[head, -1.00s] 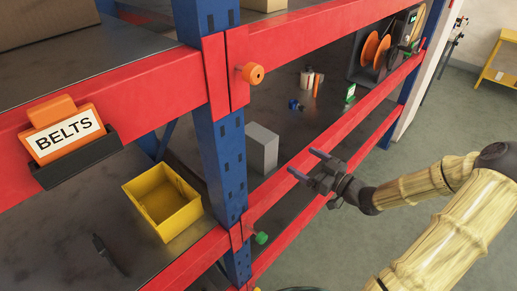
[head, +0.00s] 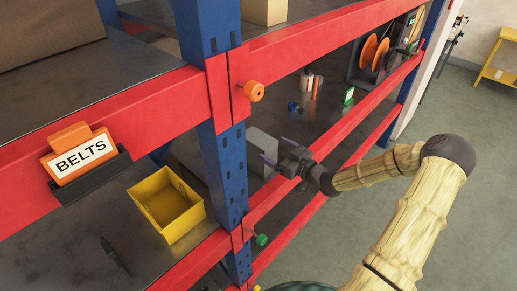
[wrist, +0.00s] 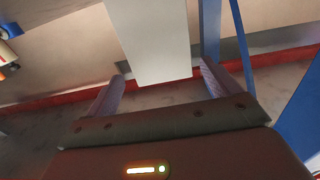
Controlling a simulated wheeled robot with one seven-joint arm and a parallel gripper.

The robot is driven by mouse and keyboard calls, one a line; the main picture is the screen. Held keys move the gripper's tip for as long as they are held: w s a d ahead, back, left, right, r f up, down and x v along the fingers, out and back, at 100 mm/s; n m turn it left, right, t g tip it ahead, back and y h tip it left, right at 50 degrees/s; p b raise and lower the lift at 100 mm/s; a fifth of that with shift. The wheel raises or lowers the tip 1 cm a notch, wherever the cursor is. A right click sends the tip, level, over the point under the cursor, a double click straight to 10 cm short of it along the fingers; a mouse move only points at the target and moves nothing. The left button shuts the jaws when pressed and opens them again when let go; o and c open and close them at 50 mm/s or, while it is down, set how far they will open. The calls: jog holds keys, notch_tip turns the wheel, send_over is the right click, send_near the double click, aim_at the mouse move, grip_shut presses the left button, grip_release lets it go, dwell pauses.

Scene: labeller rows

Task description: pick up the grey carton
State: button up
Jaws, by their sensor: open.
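The grey carton (head: 262,148) stands upright on the shelf just behind the blue upright in the head view. In the wrist view the carton (wrist: 150,40) is a pale block at the top centre, ahead of my fingers and in line with the gap between them. My gripper (head: 272,150) is open and empty, with its fingertips at the front of the carton. In the wrist view the two fingers (wrist: 162,85) are spread wide, and no contact with the carton can be made out. The carton's lower part is partly hidden by my gripper in the head view.
A blue upright (head: 224,170) stands close left of the carton. A red beam (head: 350,120) runs along the shelf front. A yellow bin (head: 168,203) sits left of the upright.

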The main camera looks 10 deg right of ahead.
aim_at(262, 139)
jog(key=shift+w+a, duration=0.3)
jog(key=shift+w, duration=0.15)
jog(key=shift+w+a+r+p, duration=0.2)
jog(key=shift+w+a+p, duration=0.1)
jog(key=shift+p, duration=0.25)
jog(key=p+x, duration=0.2)
jog(key=x, duration=0.2)
jog(key=shift+s+r+p, duration=0.1)
jog(key=shift+p, duration=0.3)
jog(key=shift+w+a, duration=0.2)
jog(key=shift+w, duration=0.05)
jog(key=shift+s, duration=0.1)
grip_shut()
